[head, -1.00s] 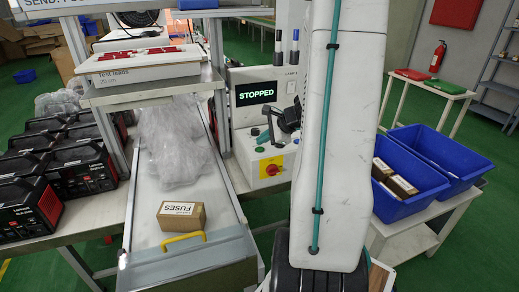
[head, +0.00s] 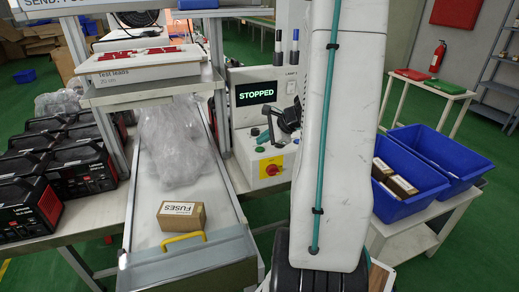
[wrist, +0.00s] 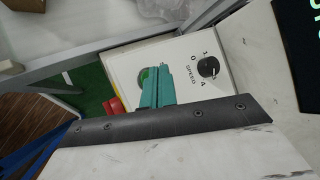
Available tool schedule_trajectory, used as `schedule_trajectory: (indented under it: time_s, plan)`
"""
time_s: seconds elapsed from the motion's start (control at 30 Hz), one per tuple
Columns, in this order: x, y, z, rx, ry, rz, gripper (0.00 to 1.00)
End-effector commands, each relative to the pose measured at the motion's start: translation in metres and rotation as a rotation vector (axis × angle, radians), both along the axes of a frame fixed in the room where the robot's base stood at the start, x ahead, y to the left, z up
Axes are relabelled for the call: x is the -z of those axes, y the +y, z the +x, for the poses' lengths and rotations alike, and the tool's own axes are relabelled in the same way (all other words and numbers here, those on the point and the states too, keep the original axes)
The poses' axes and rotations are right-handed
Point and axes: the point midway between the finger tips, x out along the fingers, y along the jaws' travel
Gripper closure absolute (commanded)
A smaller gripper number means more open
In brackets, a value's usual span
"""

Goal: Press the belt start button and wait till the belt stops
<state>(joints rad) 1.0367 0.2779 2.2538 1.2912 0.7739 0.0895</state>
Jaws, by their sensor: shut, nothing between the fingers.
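The control box (head: 247,163) stands right of the belt (head: 165,215). Its screen (head: 256,93) reads STOPPED in green letters. A green button (head: 260,149) is on the box's sloped top, above a red knob on a yellow plate (head: 271,168). My gripper (head: 264,136) is shut and empty, its teal fingertips just above the green button. In the wrist view my gripper's teal fingers (wrist: 155,88) cover most of the green button (wrist: 144,77); I cannot tell whether they touch it. The speed dial (wrist: 208,67) is to the right of the fingers.
A box of fuses (head: 181,216) sits at the belt's near end by a yellow handle (head: 183,238). Clear plastic bags (head: 175,140) lie farther up the belt. Black machines (head: 80,160) line the left. Blue bins (head: 410,190) with boxes stand right.

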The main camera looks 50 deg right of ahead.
Motion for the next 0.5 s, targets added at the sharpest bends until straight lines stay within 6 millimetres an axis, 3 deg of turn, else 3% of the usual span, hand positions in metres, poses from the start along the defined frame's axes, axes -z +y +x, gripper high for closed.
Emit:
schedule_trajectory:
  time_s: [0.5]
  plan:
    - [0.0083,0.0,-0.0006,0.001,0.0,0.001,1.0]
